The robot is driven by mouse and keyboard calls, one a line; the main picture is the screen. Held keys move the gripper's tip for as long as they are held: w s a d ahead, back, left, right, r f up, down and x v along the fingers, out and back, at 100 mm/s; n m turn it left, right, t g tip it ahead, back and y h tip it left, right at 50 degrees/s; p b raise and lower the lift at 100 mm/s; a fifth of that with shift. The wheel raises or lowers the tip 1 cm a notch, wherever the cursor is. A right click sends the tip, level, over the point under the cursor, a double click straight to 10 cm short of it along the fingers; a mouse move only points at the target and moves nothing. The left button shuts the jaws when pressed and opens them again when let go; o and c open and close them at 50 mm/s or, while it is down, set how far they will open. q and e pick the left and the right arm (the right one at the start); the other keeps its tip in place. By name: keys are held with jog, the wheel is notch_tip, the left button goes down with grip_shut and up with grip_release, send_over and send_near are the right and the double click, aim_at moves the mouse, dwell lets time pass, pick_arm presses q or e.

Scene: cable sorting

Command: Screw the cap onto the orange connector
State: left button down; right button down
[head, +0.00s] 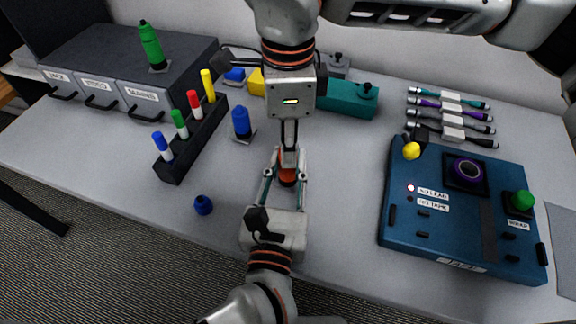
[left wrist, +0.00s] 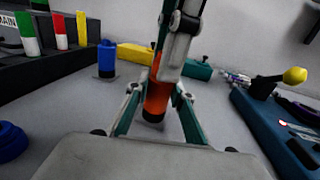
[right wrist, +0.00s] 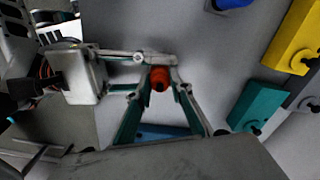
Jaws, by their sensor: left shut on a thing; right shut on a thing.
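The orange connector (head: 287,174) stands upright near the table's middle, its dark base showing in the left wrist view (left wrist: 154,103). My left gripper (head: 286,181) reaches in from the front edge, shut around the connector's body. My right gripper (head: 290,158) comes down from above, shut at the connector's top. In the right wrist view an orange round piece (right wrist: 160,78) sits between its fingers; I take it for the cap. The fingers largely hide where cap and connector meet, so I cannot tell how far the cap is seated.
A loose blue cap (head: 203,205) lies left of my left gripper. A blue connector (head: 241,122) and a black marker rack (head: 190,140) stand left. A teal block (head: 346,98) is behind, and a blue device box (head: 455,235) with knobs is right. Several cables (head: 452,115) lie at the back right.

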jog(key=m, duration=1.3)
jog(key=shift+m, duration=0.4)
jog(key=m, duration=0.5)
jog(key=shift+f, duration=0.1)
jog(key=m, duration=0.3)
jog(key=shift+m, duration=0.4)
jog(key=c, duration=1.8)
grip_release()
jog(key=shift+c, duration=0.2)
jog(key=shift+o, duration=0.3)
jog(key=shift+r, duration=2.3)
